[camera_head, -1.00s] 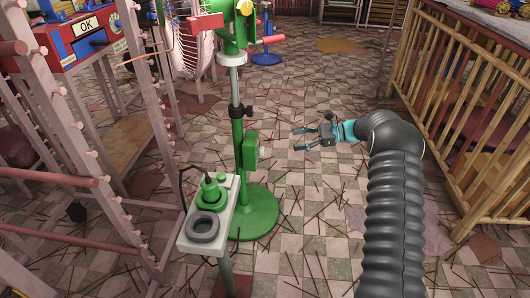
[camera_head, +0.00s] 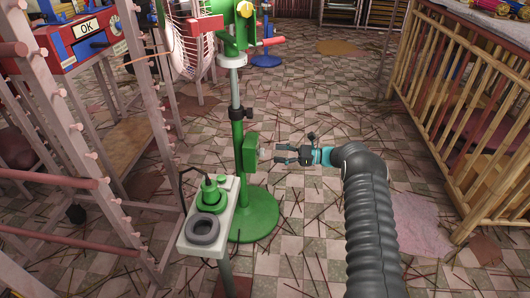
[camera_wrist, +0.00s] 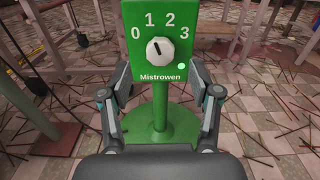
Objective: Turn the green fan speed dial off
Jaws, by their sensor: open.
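The green fan (camera_head: 240,25) stands on a pole with a round green base. Its green control box (camera_head: 250,152) is fixed partway up the pole. In the wrist view, the box's panel (camera_wrist: 133,65) faces me, with the numbers 0 to 3 and the name Mistrowen. The white dial (camera_wrist: 160,50) is in its middle, its dark mark pointing up and left, roughly at 1. A small light (camera_wrist: 181,67) glows green at the lower right. My gripper (camera_head: 276,153) is open and empty, just right of the box, its fingers (camera_wrist: 160,75) spread to either side of the panel, apart from the dial.
A small stand (camera_head: 219,248) with a green device (camera_head: 208,200) and a grey ring (camera_head: 204,229) is at the pole's front left. Wooden racks (camera_head: 95,130) stand left, a bamboo railing (camera_head: 450,110) right. Thin sticks litter the tiled floor.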

